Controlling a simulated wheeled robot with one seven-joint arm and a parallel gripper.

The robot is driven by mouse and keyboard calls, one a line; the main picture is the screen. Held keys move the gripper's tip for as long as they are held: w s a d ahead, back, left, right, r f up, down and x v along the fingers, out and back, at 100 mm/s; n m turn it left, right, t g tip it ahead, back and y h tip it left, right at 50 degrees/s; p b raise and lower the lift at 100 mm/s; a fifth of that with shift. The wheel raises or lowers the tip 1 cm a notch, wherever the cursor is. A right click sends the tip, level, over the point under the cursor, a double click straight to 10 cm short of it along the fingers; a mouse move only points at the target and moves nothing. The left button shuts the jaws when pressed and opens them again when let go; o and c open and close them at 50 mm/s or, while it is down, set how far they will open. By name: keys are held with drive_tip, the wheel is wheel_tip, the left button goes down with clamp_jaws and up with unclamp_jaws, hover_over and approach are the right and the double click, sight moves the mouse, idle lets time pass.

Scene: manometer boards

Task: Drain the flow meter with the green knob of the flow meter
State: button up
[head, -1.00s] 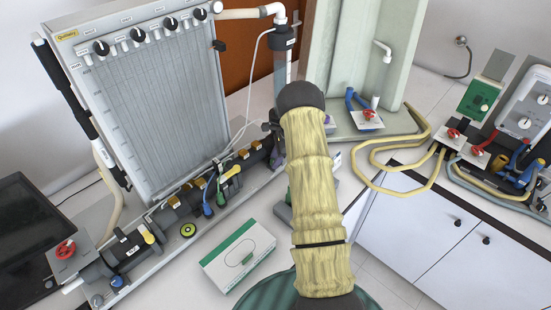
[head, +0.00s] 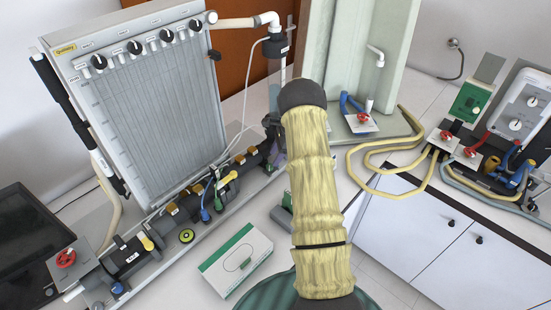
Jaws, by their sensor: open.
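The tall manometer board (head: 155,110) with a row of black knobs stands at the left. Along its foot runs a dark pipe assembly (head: 185,207) with small blue, green and yellow valve handles. A small green handle (head: 216,180) sits between the blue and yellow ones; I cannot tell for sure that it is the flow meter's green knob. My arm, in a yellow sleeve, rises through the middle. My gripper is not visible; the arm hides what lies behind it.
A green-and-white box (head: 236,262) lies on the bench before the pipes. Yellow hoses (head: 385,150) and a box with a green face (head: 472,103) are at right. White cabinets (head: 425,240) stand below.

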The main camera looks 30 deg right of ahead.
drive_tip(key=v, duration=0.1)
drive_tip(key=p+v, duration=0.1)
drive_tip(key=v, duration=0.1)
drive_tip(key=shift+s+r, duration=0.25)
drive_tip(key=shift+r, duration=0.05)
